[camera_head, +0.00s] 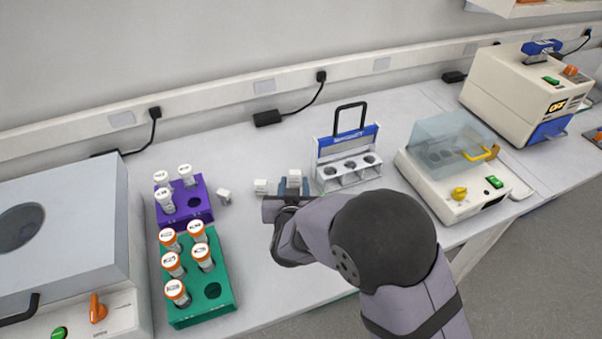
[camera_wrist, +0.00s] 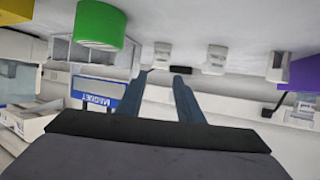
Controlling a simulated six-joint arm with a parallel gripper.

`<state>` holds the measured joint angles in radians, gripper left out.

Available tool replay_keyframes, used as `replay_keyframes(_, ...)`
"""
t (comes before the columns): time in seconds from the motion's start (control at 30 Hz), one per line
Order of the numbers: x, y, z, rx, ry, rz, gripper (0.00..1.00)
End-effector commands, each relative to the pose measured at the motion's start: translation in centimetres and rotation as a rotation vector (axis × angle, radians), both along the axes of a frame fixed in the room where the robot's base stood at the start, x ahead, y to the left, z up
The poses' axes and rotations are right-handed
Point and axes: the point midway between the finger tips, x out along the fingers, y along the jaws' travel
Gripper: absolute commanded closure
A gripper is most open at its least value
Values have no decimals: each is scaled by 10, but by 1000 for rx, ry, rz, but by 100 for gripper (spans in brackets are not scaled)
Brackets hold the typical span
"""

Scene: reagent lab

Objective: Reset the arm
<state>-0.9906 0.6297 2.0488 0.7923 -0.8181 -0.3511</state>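My arm reaches in from the front right of the head view. My gripper (camera_head: 293,188) is low over the bench, between the purple rack (camera_head: 204,215) and the white rack with a blue label and black handle (camera_head: 347,172). In the wrist view the two blue-grey fingers of my gripper (camera_wrist: 162,74) are spread apart, with nothing seen held between them. Small white-topped pieces stand near it: one (camera_head: 261,186) to its left, one (camera_head: 224,196) farther left, and one (camera_head: 294,179) at the fingers in the head view. Contact cannot be told there.
The green rack (camera_head: 222,291) holds several orange-capped tubes; the purple rack holds white-capped ones. A large grey machine (camera_head: 65,235) stands left. A clear-lidded device (camera_head: 455,170) and a beige box machine (camera_head: 520,90) stand right. Bench behind the purple rack is clear.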

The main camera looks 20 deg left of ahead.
Motion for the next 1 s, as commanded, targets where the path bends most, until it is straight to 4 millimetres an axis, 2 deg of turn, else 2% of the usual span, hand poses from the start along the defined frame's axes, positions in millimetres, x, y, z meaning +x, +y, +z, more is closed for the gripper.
replay_keyframes(0.17, 2, -3, 1, -3, 7, -2, 67)
replay_keyframes(0.27, 9, -14, 5, -16, 35, -8, 67)
replay_keyframes(0.37, 22, -38, 10, -43, 92, -18, 67)
replay_keyframes(0.47, 34, -76, 17, -82, 184, -28, 67)
replay_keyframes(0.57, 39, -126, 25, -125, 300, -37, 67)
replay_keyframes(0.63, 36, -163, 32, -153, 389, -38, 67)
replay_keyframes(0.77, 16, -225, 42, -188, 549, -38, 67)
replay_keyframes(0.87, -13, -270, 43, -198, 678, -42, 67)
replay_keyframes(0.9, -31, -289, 39, -198, 737, -52, 67)
replay_keyframes(1.0, -81, -326, 18, -196, 881, -98, 67)
